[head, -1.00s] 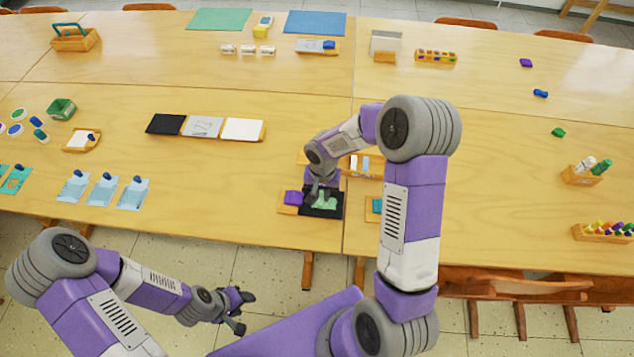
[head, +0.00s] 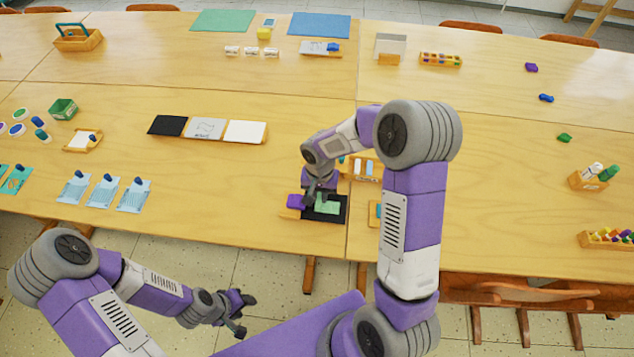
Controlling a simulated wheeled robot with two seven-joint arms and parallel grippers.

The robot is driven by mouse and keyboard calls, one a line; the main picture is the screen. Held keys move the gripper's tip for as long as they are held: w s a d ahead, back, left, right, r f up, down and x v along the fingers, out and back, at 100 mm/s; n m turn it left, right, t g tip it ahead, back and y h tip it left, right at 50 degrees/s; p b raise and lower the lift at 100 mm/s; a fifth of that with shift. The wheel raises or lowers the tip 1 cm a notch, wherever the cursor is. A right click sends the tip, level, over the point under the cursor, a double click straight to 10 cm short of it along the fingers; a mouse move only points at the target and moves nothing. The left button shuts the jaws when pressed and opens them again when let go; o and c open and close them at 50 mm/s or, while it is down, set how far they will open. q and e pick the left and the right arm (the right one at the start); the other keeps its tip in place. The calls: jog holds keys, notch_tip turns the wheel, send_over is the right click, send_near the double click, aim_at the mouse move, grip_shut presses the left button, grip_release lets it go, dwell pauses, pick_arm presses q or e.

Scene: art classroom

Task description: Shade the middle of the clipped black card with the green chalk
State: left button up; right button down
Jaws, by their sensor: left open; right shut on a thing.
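The black card (head: 340,216) lies on a wooden board near the table's front edge, with a purple clip (head: 297,201) at its left end. A pale green shaded patch (head: 329,205) covers part of the card's middle. My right gripper (head: 318,201) is over the card at the left part of the patch, pointing down and shut. The green chalk in it is too small and covered to make out. My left gripper (head: 240,312) is open and empty, low in front of the table.
A wooden chalk holder (head: 367,170) stands just behind the card, partly behind my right arm. Another wooden piece (head: 375,214) lies close to its right. A row of black, grey and white cards (head: 205,128) lies further back left.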

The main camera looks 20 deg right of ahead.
notch_tip(320, 180, up, 3)
jog(key=shift+s+f+p, duration=0.1)
jog(key=shift+s+p, duration=0.05)
jog(key=shift+p, duration=0.35)
pick_arm(q)
jog(key=shift+s+r+p, duration=0.15)
jog(key=shift+r+p, duration=1.4)
jog(key=shift+r, duration=0.85)
pick_arm(e)
jog(key=shift+r, duration=2.25)
